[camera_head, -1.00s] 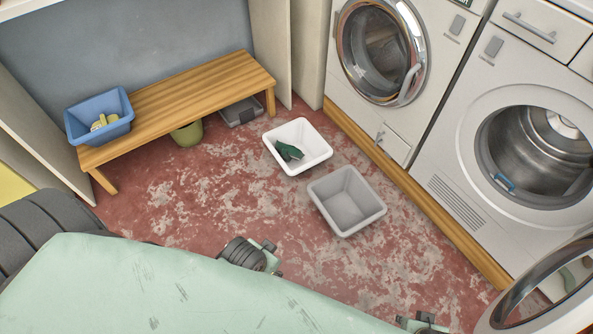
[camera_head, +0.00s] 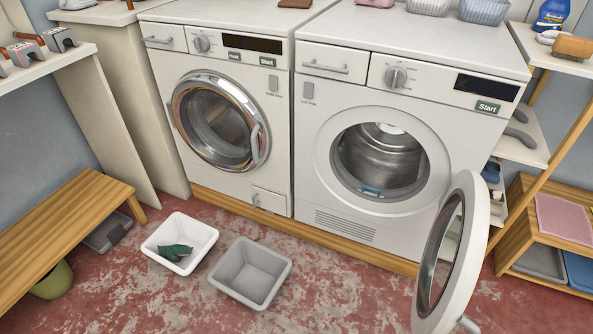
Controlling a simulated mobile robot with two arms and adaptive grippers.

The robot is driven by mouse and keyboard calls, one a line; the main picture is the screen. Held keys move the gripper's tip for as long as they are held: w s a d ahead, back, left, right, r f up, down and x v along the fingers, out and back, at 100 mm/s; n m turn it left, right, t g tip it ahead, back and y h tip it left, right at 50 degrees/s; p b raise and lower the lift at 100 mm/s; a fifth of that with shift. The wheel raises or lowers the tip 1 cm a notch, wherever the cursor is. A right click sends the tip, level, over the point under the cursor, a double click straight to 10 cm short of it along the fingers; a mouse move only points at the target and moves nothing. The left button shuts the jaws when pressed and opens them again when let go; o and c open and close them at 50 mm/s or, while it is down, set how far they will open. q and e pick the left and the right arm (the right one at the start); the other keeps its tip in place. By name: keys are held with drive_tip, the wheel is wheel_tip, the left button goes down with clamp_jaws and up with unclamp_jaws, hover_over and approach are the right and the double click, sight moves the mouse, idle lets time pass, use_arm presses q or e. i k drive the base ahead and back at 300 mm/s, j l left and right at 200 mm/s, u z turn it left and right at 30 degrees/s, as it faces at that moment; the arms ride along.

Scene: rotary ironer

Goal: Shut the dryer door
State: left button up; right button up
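The dryer (camera_head: 395,110) is the white machine on the right, with a Start label on its panel. Its round opening shows an empty-looking metal drum (camera_head: 385,155) with a small blue part at the lower rim. The dryer door (camera_head: 470,260), a white ring with a glass middle, stands wide open, swung out to the right of the opening toward me. Neither of my grippers shows in the head view now.
The washer (camera_head: 215,105) stands left of the dryer, its round door shut. A white basin (camera_head: 205,232) holding a dark green cloth and an empty grey basin (camera_head: 250,272) sit on the floor in front. A wooden bench (camera_head: 60,225) is at left, a wooden shelf (camera_head: 525,230) at right.

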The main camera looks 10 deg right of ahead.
sight(468, 187)
drive_tip(key=k+l+z, duration=0.25)
drive_tip(key=l, duration=0.5)
drive_tip(key=l+z, duration=0.25)
drive_tip(key=l, duration=0.45)
